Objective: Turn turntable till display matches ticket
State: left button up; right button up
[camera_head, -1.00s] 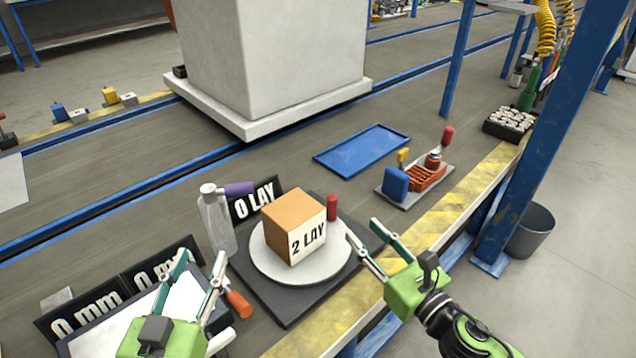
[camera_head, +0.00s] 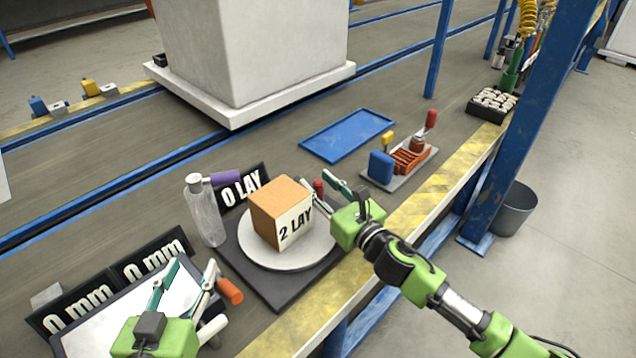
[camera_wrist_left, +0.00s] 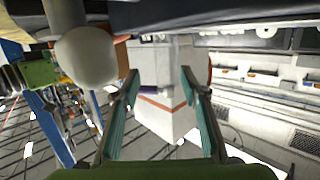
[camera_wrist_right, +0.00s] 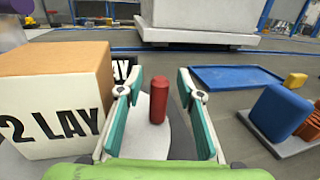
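The turntable (camera_head: 262,254) is a pale round disc on a dark square base. A brown and white box (camera_head: 283,212) marked "2 LAY" stands on it. A red peg (camera_wrist_right: 158,101) stands upright at the disc's edge, right of the box. A black sign (camera_head: 243,190) behind reads "0 LAY". My right gripper (camera_head: 323,188) is open at the disc's right side. In the right wrist view the peg stands ahead between its fingers, with gaps on both sides. My left gripper (camera_head: 189,272) is open and empty over the white panel at the lower left.
Two black signs reading "0 mm" (camera_head: 154,257) stand at the lower left. A clear bottle (camera_head: 204,212) is close behind the turntable. A blue tray (camera_head: 347,135) and a small fixture with a blue block (camera_head: 381,167) lie to the right. An orange-handled thing (camera_head: 230,290) lies near my left gripper.

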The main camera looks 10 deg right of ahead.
pick_arm(q)
jog(key=shift+r, duration=0.25)
pick_arm(e)
jog(key=shift+w+a, duration=0.15)
jog(key=shift+w, duration=0.25)
jog(key=shift+c, duration=0.4)
grip_shut()
